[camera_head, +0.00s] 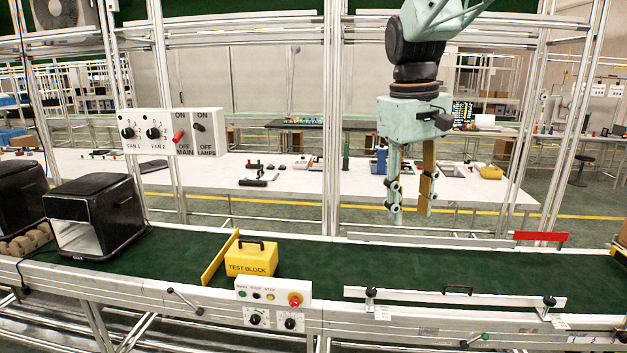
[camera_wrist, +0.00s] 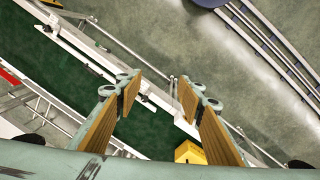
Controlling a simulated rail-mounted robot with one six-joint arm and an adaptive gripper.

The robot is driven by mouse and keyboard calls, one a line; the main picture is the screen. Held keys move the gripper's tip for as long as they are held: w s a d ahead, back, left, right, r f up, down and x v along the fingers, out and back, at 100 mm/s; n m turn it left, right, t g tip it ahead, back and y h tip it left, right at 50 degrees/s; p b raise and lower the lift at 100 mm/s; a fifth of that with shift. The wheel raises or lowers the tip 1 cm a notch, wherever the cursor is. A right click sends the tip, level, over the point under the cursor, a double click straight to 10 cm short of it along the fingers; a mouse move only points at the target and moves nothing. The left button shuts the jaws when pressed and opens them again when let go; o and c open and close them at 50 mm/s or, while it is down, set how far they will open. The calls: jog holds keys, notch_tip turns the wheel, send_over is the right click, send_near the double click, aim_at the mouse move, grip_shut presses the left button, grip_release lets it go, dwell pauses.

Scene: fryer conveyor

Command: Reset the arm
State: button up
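My gripper (camera_head: 408,205) hangs above the right half of the conveyor in the head view, with its fingers pointing down. The two fingers are apart, with nothing between them. In the wrist view the open gripper (camera_wrist: 158,95) also shows empty, with wood-coloured pads, over the conveyor edge and the floor. No held object shows in either view.
A yellow test block (camera_head: 250,258) stands on the green conveyor (camera_head: 340,266) beside a yellow barrier. A black fryer (camera_head: 97,214) stands at the left. A control panel (camera_head: 273,291) and low white rails line the front edge. The belt's middle is clear.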

jog(key=s+r+m+t+b, duration=0.1)
jog(key=s+r+m+t, duration=0.1)
jog(key=s, duration=1.7)
jog(key=s+f+m, duration=0.1)
jog(key=s+f, duration=0.2)
jog(key=s, duration=0.6)
jog(key=s+f+m+t+y+b, duration=0.1)
jog(key=s+f, duration=0.3)
jog(key=s, duration=0.5)
jog(key=shift+s, duration=0.2)
